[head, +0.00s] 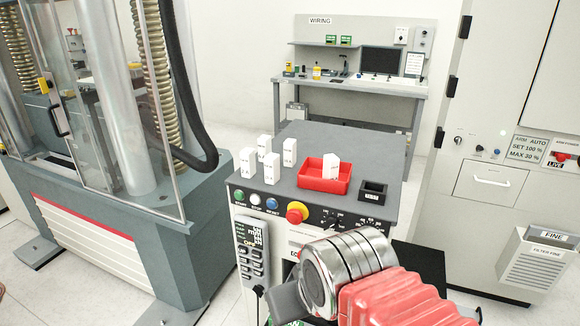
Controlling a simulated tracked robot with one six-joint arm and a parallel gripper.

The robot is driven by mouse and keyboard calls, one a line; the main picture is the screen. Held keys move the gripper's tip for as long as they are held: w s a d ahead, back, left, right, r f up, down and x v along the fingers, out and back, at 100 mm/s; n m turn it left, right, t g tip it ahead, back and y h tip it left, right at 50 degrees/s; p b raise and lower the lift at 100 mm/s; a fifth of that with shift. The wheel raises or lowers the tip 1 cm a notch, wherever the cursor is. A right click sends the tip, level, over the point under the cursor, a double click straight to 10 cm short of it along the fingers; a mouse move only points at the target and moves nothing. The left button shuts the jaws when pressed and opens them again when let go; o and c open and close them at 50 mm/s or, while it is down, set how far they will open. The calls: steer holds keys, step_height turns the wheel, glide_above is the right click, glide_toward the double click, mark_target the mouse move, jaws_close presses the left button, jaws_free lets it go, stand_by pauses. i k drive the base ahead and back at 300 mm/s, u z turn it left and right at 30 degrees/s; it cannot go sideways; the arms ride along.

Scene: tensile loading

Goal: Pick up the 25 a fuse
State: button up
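Several small white upright blocks, which look like the fuses, stand on the grey top of a control console. They are a left one (247,162), a back one (264,147), a front one (271,168) and a right one (289,152). Another white block (331,167) stands in a red tray (311,175). Their markings are too small to read, so I cannot tell which is the 25 A fuse. My gripper (288,301) is low at the front of the console, apart from the blocks. My wrist mostly hides it, and its fingers cannot be made out.
A small black holder (373,192) sits right of the red tray. A red-and-yellow emergency stop (297,212) and buttons line the console's front. A glass-fronted testing machine (120,130) stands left, a grey cabinet (485,190) right. The console top's back half (345,143) is clear.

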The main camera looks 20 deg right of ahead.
mark_target(271, 162)
steer(key=z, duration=0.85)
steer(key=k, duration=1.5)
steer(key=u, duration=0.35)
steer(key=i, duration=1)
steer(key=u, duration=0.05)
